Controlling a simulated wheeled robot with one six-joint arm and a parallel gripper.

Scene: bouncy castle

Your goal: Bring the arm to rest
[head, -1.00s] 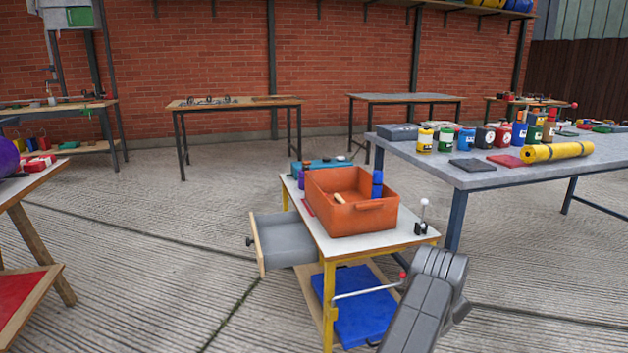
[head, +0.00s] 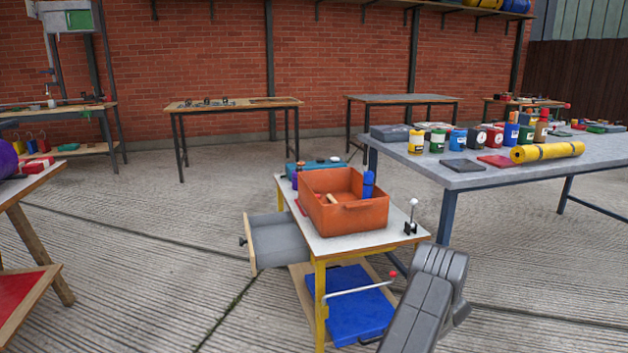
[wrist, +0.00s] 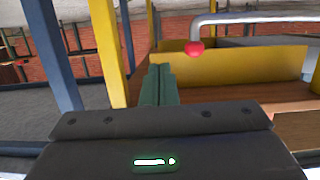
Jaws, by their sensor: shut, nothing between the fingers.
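My gripper (wrist: 162,84) shows in the wrist view as two dark green fingers closed together, with nothing held. It is low, near yellow posts (wrist: 108,50) and a yellow panel (wrist: 235,68). A grey bar with a red ball end (wrist: 195,48) is just beyond and right of the fingertips, apart from them in the picture. In the head view my grey arm is at the lower right, in front of the small yellow-legged bench (head: 318,305); the gripper itself is out of that view.
The bench holds an orange bin (head: 345,212) and has an open grey drawer (head: 282,242) at left. A lever with a red knob (head: 392,274) sticks out over a blue case (head: 350,312). A grey table (head: 480,175) with tins stands at right. Concrete floor at left centre is clear.

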